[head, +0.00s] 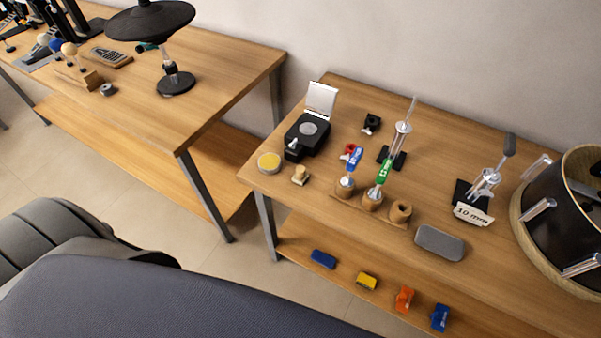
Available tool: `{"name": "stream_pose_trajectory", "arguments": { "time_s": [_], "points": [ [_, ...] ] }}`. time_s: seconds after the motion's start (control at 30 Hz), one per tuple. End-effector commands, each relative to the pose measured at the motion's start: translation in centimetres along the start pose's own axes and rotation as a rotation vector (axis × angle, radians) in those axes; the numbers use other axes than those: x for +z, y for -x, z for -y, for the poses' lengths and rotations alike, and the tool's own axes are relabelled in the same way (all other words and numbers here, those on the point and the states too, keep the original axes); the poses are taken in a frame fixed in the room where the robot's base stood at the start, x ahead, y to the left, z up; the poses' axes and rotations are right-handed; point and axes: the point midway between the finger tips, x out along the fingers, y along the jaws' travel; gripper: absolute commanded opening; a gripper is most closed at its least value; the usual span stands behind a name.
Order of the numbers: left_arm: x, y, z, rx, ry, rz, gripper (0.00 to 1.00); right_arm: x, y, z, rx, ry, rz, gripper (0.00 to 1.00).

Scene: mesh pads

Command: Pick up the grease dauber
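I cannot tell for certain which thing is the grease dauber. On the right bench, a blue-handled tool (354,159) and a green-handled tool (383,171) stand tilted in round wooden cups. A third wooden cup (400,211) in the same row looks empty. A small pale knobbed piece (300,175) stands left of the cups, next to a round tin with a yellow top (269,162). Neither my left gripper nor my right gripper is in view.
The right bench (470,260) also holds a black box with a raised white lid (307,135), a grey oblong case (440,243), a stand with a "10 mm" card (472,214) and a drum (570,220). Several coloured blocks lie on its lower shelf. A second bench (225,75) stands left.

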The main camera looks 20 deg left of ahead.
Motion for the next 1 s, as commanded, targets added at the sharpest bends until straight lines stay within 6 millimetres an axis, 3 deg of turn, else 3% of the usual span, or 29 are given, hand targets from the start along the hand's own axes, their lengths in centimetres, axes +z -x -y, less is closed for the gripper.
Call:
{"name": "stream_pose_trajectory", "arguments": {
  "time_s": [0.3,0.33,0.7,0.93,1.0],
  "points": [
    [0.0,0.0,0.0,0.000,0.000,0.000,0.00,0.0,0.0,0.0,0.000,0.000,0.000,0.44],
    [0.0,0.0,0.0,0.000,0.000,0.000,0.07,0.0,0.0,0.0,0.000,0.000,0.000,0.44],
    [0.0,0.0,0.0,0.000,0.000,0.000,0.50,0.0,0.0,0.0,0.000,0.000,0.000,0.44],
    [0.1,0.0,0.3,-0.003,0.001,0.001,0.50,0.0,0.0,0.0,0.000,0.000,0.000,0.44],
    [-0.8,0.0,1.1,-0.008,0.010,-0.006,0.50,0.0,0.0,0.0,0.000,0.000,0.000,0.44]
  ]
}}
